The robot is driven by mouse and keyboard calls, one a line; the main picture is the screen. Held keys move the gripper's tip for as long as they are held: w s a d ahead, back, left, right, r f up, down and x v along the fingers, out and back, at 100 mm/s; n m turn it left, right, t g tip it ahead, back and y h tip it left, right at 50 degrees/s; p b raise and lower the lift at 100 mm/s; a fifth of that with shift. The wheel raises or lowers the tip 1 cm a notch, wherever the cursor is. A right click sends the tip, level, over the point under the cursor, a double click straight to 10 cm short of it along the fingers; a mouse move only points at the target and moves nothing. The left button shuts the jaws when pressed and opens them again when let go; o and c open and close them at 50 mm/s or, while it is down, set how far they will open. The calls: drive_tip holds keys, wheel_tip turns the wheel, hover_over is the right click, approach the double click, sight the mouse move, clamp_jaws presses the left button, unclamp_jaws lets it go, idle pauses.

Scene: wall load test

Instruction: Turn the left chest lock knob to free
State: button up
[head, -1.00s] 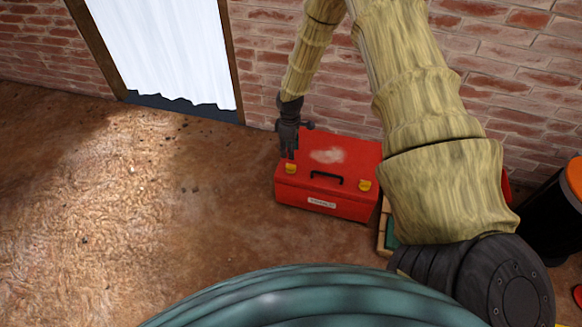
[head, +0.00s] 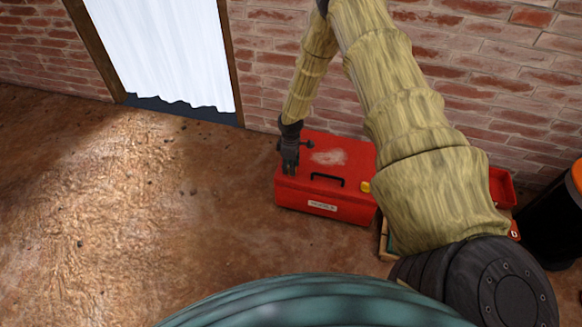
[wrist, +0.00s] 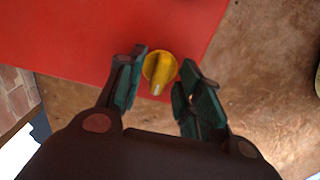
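The red chest (head: 310,195) stands on the floor against the brick wall, with a black handle (head: 327,179) and a white label on its front. The left lock knob (wrist: 159,70) is yellow and shows in the wrist view near the red lid's edge; in the head view my gripper hides it. The right lock knob (head: 366,187) is yellow and partly beside my arm. My gripper (head: 289,170) points down over the chest's front left corner. In the wrist view its fingers (wrist: 158,83) are apart, one on each side of the left knob, with gaps visible.
My arm crosses the right of the head view and covers part of the chest's right side. Another red box (head: 502,188) and a dark bin with an orange rim (head: 577,175) stand to the right. The floor to the left is clear.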

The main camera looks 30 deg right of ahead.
drive_tip(key=shift+f, duration=0.15)
clamp_jaws()
idle(0.4)
drive_tip(key=m+p, duration=0.2)
drive_tip(key=m, duration=0.1)
drive_tip(key=shift+r+m+p, duration=0.2)
drive_tip(key=shift+m+p, duration=0.1)
drive_tip(key=m+p, duration=0.2)
drive_tip(key=m, duration=0.3)
drive_tip(key=m+p, duration=0.1)
drive_tip(key=m, duration=0.4)
drive_tip(key=shift+f+p, duration=0.1)
drive_tip(key=shift+p, duration=0.25)
drive_tip(key=shift+w+m+p, duration=0.1)
drive_tip(key=shift+m+p, duration=0.3)
drive_tip(key=shift+m, duration=1.8)
